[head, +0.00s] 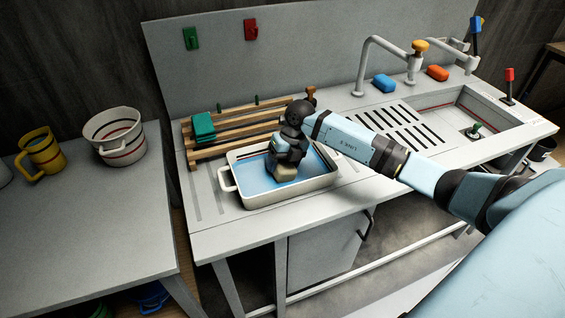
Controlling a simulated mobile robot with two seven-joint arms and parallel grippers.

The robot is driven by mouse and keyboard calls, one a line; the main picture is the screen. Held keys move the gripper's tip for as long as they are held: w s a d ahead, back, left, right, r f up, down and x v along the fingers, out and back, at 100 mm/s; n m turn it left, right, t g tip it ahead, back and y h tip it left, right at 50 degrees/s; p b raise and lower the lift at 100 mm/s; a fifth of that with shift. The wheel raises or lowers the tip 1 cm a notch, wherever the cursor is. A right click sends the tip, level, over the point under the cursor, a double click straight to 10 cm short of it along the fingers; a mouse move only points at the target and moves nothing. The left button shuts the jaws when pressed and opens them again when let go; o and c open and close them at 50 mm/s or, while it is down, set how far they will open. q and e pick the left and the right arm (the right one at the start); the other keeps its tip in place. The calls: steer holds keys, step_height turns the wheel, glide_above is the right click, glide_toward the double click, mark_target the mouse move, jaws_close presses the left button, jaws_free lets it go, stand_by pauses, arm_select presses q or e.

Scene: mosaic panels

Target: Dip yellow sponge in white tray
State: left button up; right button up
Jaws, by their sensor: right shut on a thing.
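The white tray (265,199) stands on the left part of the sink counter and holds blue liquid. My right gripper (286,168) points down over the tray and is shut on the yellow sponge (288,175), a pale yellowish block. The sponge is inside the tray's outline, low, near the right half of the liquid. It appears to be at the liquid's surface, but its underside is hidden. The gripper covers part of the sponge and part of the tray's back wall. My left gripper is not in view.
A slatted wooden rack (240,125) with a green block (204,127) stands behind the tray. Blue (383,83) and orange (437,73) sponges lie by the faucet (375,62). A side table at left holds a white bucket (113,143) and a yellow mug (42,153).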

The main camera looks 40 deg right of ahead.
steer(key=shift+a, duration=0.15)
steer(key=shift+w+a, duration=0.2)
steer(key=shift+a, duration=0.4)
steer(key=shift+d, duration=0.1)
steer(key=shift+s+d, duration=0.2)
steer(key=shift+d, duration=0.45)
steer(key=shift+a, duration=0.15)
steer(key=shift+w+a, duration=0.2)
steer(key=shift+a, duration=0.4)
